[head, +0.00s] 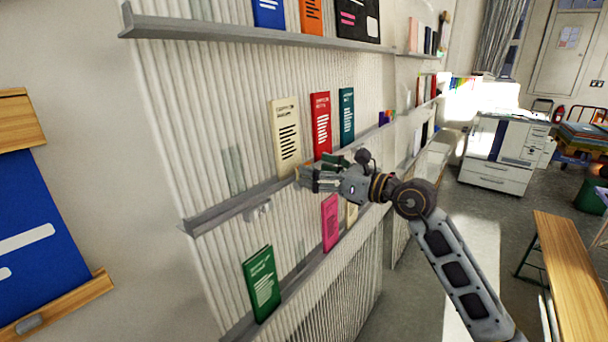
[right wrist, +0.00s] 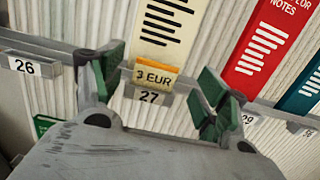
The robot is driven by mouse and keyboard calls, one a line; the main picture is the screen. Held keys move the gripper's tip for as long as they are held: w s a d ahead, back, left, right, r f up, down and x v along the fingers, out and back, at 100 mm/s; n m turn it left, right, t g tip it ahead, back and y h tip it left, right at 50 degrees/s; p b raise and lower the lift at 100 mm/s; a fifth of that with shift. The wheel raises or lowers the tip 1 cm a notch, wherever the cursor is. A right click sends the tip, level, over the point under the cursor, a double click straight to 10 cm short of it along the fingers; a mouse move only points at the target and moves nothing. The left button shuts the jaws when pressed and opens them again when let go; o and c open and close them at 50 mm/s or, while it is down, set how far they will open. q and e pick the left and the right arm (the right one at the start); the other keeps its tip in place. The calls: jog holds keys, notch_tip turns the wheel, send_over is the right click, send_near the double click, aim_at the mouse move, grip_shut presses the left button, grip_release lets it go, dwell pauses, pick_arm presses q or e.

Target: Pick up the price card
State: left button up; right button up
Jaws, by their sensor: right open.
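The price card (right wrist: 155,76), yellow-orange and reading "3 EUR", stands at the shelf edge just above the number 27 label (right wrist: 149,97), in front of a cream booklet (right wrist: 166,30). My right gripper (right wrist: 163,84) is open, with its green-padded fingers apart to the left and right of the card. It holds nothing. In the head view my right gripper (head: 308,178) is at the middle shelf's edge below the cream booklet (head: 286,134); I cannot make out the card clearly there. My left gripper is not in view.
A red booklet (head: 321,124) and a teal booklet (head: 346,116) stand on the same shelf (head: 228,208), right of the cream one. Below, a lower shelf holds a green booklet (head: 262,283) and a pink booklet (head: 330,222). A number 26 label (right wrist: 24,66) is at the left.

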jog(key=shift+p+x, duration=0.4)
jog(key=shift+x, duration=1.75)
jog(key=shift+s, duration=0.15)
jog(key=c, duration=0.8)
